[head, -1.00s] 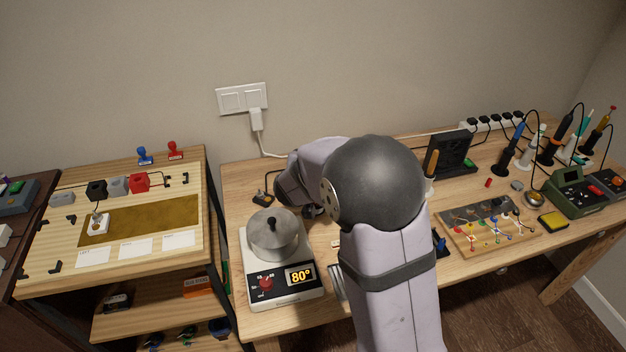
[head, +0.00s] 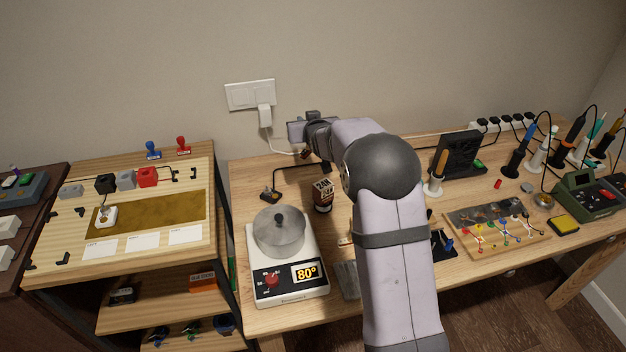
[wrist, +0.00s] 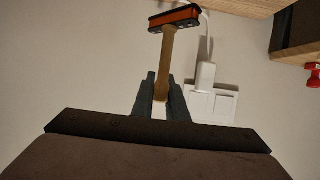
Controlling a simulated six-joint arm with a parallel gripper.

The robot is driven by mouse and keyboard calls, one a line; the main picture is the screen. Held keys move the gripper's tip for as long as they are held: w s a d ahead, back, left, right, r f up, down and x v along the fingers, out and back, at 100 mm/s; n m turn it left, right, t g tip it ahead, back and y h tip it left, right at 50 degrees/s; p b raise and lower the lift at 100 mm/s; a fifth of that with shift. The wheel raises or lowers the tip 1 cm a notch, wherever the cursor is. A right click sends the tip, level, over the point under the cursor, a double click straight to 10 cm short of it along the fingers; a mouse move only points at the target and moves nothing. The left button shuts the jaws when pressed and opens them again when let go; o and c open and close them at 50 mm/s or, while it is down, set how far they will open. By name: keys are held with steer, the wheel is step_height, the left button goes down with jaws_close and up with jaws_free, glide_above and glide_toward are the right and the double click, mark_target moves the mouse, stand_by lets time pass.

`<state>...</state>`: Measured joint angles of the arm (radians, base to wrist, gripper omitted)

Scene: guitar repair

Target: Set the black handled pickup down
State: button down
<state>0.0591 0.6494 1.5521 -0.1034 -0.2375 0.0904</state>
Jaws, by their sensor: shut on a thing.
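In the wrist view, my gripper (wrist: 162,88) is shut on the light wooden handle (wrist: 167,55) of a pickup. The pickup head (wrist: 174,18), a small bar with black sides and an orange face, sits across the handle's far end, away from my fingers. Bare wall and the wall socket show behind it. In the head view, my gripper (head: 305,148) is near the wall at the back of the workbench, below and right of the socket. The held pickup is too small and too covered there to make out clearly.
A hot plate (head: 287,287) with a metal pot (head: 279,232) stands at the bench's left front. A dark labelled can (head: 322,196) stands behind it. A wooden board (head: 70,250) with a gold strip (head: 165,214), white labels and several coloured blocks lies on the left table.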

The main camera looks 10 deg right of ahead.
steer(key=shift+w+d+f, duration=0.4)
steer(key=shift+d+f, duration=0.2)
steer(key=shift+d, duration=0.1)
steer(key=shift+f, duration=5)
steer(key=shift+f, duration=0.15)
steer(key=c, duration=2.2)
jaws_free()
steer(key=shift+f, duration=0.1)
steer(key=o, duration=0.5)
steer(key=shift+c, duration=0.2)
